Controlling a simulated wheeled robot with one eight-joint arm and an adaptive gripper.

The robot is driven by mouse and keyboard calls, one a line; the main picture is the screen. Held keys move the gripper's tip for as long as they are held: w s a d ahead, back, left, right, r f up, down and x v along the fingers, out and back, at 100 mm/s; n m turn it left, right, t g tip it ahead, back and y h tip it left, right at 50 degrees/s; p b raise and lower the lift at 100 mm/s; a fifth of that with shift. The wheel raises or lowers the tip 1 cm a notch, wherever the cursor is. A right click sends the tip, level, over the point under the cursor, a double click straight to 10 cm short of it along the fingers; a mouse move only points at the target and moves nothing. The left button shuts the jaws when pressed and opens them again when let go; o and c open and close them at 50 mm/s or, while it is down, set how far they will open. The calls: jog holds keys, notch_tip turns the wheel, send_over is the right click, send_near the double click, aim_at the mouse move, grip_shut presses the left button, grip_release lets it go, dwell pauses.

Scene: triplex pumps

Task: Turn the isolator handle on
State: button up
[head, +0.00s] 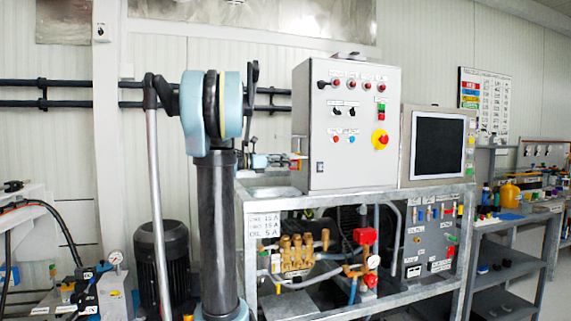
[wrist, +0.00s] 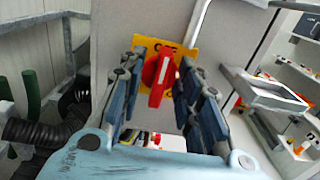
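The isolator handle (wrist: 161,80) is a red knob with a pale stripe, on a yellow plate (wrist: 182,50) in the wrist view. It stands nearly upright in that picture, and dark lettering at the plate's top is partly covered. The plate is on a grey cabinet side. My gripper (wrist: 164,68) is open, with one blue finger on each side of the handle and gaps showing between. In the head view my gripper (head: 284,161) is at the left side of the grey control cabinet (head: 350,165); the handle is hard to make out there.
The cabinet front carries switches, lamps and a red-and-yellow button (head: 380,139). A monitor (head: 438,146) stands to its right. Below, a metal frame (head: 365,199) holds brass pump parts (head: 297,252). Dark pipes (head: 60,93) run along the wall behind my arm.

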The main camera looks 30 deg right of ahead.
grip_shut()
jog(key=shift+m, duration=0.4)
jog(key=m, duration=1.7)
jog(key=shift+s+a+f, duration=0.1)
jog(key=shift+s+f, duration=0.2)
jog(key=shift+f, duration=0.1)
jog(key=shift+o, duration=0.6)
grip_release()
